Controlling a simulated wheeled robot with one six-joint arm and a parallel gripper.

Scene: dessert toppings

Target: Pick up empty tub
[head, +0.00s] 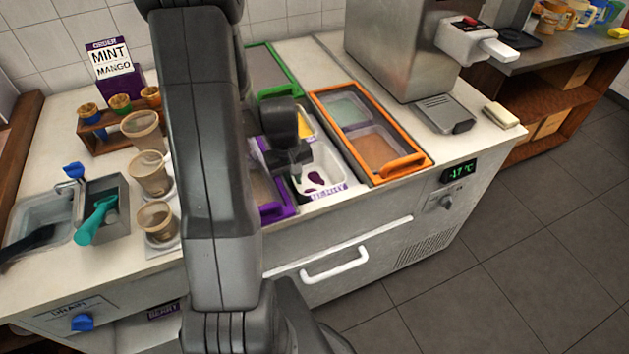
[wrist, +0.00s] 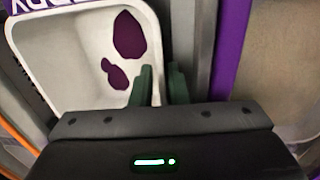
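The empty tub (head: 322,180) is white with dark purple smears inside and a purple-lettered label on its front. It sits in the freezer counter's opening, between purple-framed and orange-framed lids. My gripper (head: 292,165) is at its left side in the head view, partly hiding it. In the wrist view, the tub (wrist: 85,60) fills the upper left. The two green fingers of my gripper (wrist: 160,88) are close together, one inside the tub and one outside its side wall. The rim runs between them; I cannot tell whether they press on it.
The orange-framed lid (head: 409,163) is right of the tub and a purple-framed lid (head: 276,211) is left. A yellow-filled tub (head: 304,127) is behind. Cups (head: 150,172) stand on the left counter. A steel machine (head: 395,50) stands at the back right.

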